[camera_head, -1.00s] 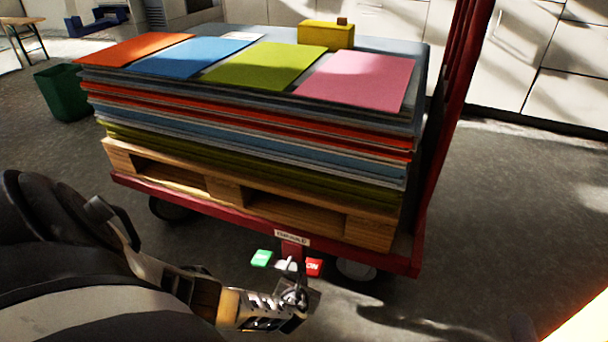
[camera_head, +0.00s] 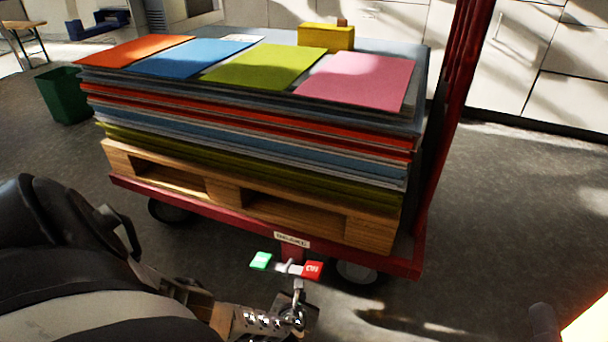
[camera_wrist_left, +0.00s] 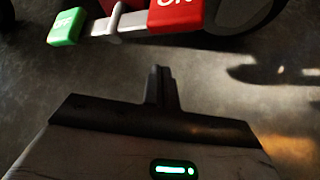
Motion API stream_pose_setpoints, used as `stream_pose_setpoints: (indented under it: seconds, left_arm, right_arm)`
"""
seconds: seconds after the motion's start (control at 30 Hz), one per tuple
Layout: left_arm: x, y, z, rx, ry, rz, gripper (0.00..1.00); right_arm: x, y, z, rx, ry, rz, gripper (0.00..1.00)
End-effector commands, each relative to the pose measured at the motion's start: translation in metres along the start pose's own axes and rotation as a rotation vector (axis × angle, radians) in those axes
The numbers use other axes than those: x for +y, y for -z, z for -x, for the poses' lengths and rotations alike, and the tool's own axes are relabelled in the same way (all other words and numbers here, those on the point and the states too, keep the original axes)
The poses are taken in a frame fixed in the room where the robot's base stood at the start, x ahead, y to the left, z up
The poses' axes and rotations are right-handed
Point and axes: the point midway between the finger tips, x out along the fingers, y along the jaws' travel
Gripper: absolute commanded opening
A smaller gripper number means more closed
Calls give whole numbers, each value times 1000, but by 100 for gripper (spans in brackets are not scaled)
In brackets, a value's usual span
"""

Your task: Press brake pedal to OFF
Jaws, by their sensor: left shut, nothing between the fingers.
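The brake pedal is a grey bar (camera_head: 288,267) under the cart's front edge. It has a green OFF pad (camera_head: 261,260) on the left and a red ON pad (camera_head: 313,270) on the right. Both pads also show at the top of the left wrist view, green (camera_wrist_left: 66,27) and red (camera_wrist_left: 177,15). My left gripper (camera_head: 298,287) is shut and empty, just in front of the pedal and nearer the red end. In the wrist view its fingers (camera_wrist_left: 160,85) are together, with a visible gap to the pads. My right gripper is not seen.
The red cart (camera_head: 190,208) carries a wooden pallet (camera_head: 230,192) with stacked coloured sheets. Its caster wheel (camera_head: 357,272) stands just right of the red pad. A green bin (camera_head: 65,97) is at the left.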

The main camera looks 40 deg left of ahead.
Motion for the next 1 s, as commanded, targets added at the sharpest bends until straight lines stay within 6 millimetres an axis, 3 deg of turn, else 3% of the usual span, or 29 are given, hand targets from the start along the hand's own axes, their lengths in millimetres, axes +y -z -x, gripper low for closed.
stream_pose_setpoints:
  seconds: [0.13,0.4,1.0]
  left_arm:
    - [8,-2,24,2,2,-1,0]
    - [18,2,60,1,2,0,0]
    - [19,4,63,0,1,0,0]
  right_arm:
    - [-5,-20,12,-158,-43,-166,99]
    - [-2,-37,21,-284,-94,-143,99]
    - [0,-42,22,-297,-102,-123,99]
